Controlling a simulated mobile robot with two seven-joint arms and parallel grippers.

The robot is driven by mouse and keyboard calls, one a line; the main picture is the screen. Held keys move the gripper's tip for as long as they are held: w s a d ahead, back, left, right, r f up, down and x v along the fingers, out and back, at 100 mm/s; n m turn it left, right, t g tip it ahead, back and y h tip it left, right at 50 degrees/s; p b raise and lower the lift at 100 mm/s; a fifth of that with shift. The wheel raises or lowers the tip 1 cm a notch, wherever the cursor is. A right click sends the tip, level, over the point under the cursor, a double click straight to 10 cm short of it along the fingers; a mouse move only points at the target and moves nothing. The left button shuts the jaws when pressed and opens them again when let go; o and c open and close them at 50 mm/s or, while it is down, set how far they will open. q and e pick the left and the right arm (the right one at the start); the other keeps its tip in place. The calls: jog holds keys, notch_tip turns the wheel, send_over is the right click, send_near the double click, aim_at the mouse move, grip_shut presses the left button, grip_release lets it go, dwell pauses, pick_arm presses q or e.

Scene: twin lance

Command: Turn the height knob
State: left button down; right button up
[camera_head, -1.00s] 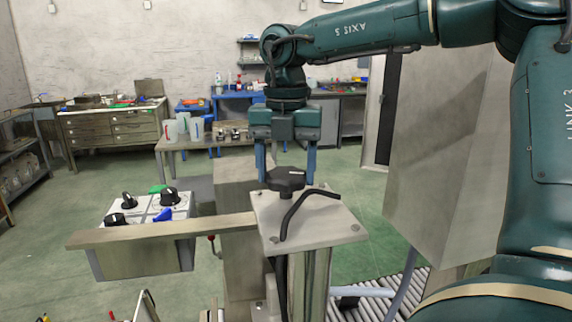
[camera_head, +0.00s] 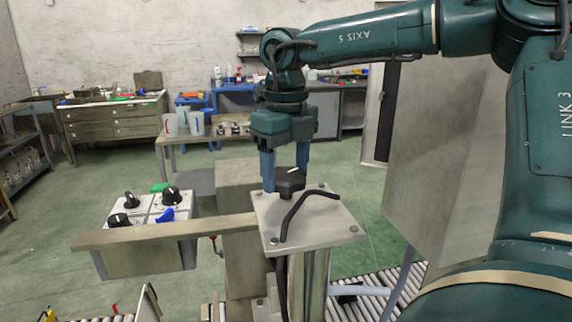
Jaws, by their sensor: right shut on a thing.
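The height knob (camera_head: 291,182) is a black lobed knob with a white mark on its top. It stands on a square metal plate (camera_head: 335,227) on top of a post. My right gripper (camera_head: 285,178) points straight down from above. Its two blue fingers are shut on the knob, one at its left and one behind its right side. The far finger is partly hidden by the knob. My left gripper is not in view.
A flat bar (camera_head: 160,233) runs left from the plate, by a white panel with black knobs (camera_head: 153,206). A large grey box (camera_head: 440,150) stands at the right.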

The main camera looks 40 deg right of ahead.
aim_at(286, 173)
jog(key=n+p, duration=0.1)
jog(key=n, duration=0.6)
jog(key=shift+r, duration=0.1)
jog(key=n+p, duration=0.1)
jog(key=n, duration=0.5)
jog(key=shift+n+p, duration=0.35)
jog(key=shift+n, duration=0.05)
jog(key=n+p, duration=0.1)
jog(key=n, duration=0.5)
jog(key=n+p, duration=0.1)
jog(key=n, duration=0.5)
jog(key=shift+n, duration=0.3)
jog(key=o, duration=1)
notch_tip(286, 173, up, 13)
jog(key=shift+b, duration=0.35)
